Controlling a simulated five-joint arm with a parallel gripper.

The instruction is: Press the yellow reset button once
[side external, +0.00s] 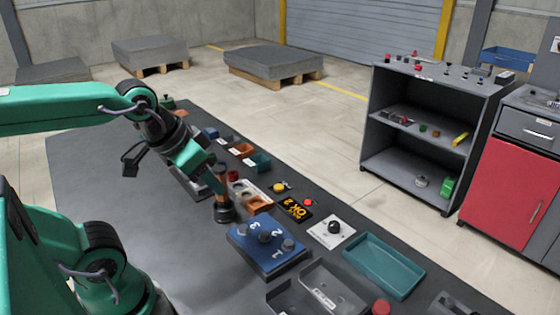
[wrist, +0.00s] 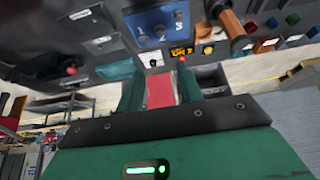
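The yellow button (side external: 280,187) sits on the dark bench, beside the OK 2 display (side external: 296,210). It also shows in the wrist view (wrist: 208,50), above and right of my fingers. A small red button (side external: 308,203) is close by. My gripper (side external: 206,168) is raised over the bench, left of the yellow button and apart from it. In the wrist view its two green fingers (wrist: 160,82) stand apart with a red surface between them. I cannot tell whether that red thing is held. No red piece shows clearly at the fingertips in the side view.
A dark post with a brown middle (side external: 222,192) stands near my gripper, left of the button. A blue 1-2-3 box (side external: 268,252), a white dial plate (side external: 344,228) and a teal tray (side external: 408,283) lie nearer. Small bins (side external: 260,162) sit behind.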

